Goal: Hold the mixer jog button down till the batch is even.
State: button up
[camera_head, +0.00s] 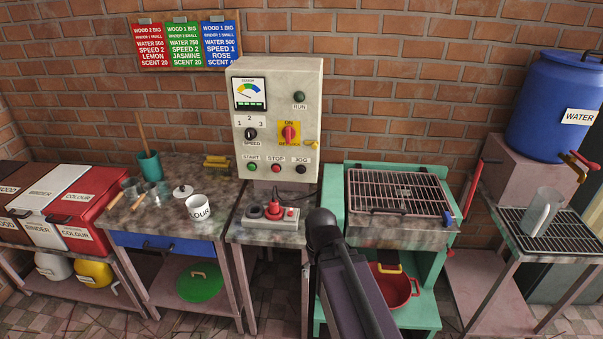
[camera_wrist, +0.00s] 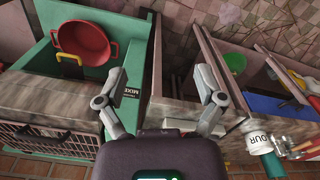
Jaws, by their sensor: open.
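The black JOG button (camera_head: 300,169) is on the lower right of the pale control box (camera_head: 277,120), beside the red STOP button (camera_head: 276,169) and green START button (camera_head: 252,167). A dial (camera_head: 249,94) with coloured bands sits at its upper left; its reading is too small to tell. The green mixer (camera_head: 355,215) stands right of the box under a closed wire grid (camera_head: 398,190); the batch cannot be made out. My gripper (camera_wrist: 160,82) is open and empty in the wrist view, above the gap between the mixer and the small table, apart from the button. My arm hides its fingers in the head view.
A socket block (camera_head: 270,217) with a red plug sits on the small table below the box. A red pan (camera_head: 393,287) is on the mixer's lower shelf. A white cup (camera_head: 200,207) stands on the left table. A blue water barrel (camera_head: 562,105) is at right.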

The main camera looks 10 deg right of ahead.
grip_shut()
dwell(1.2)
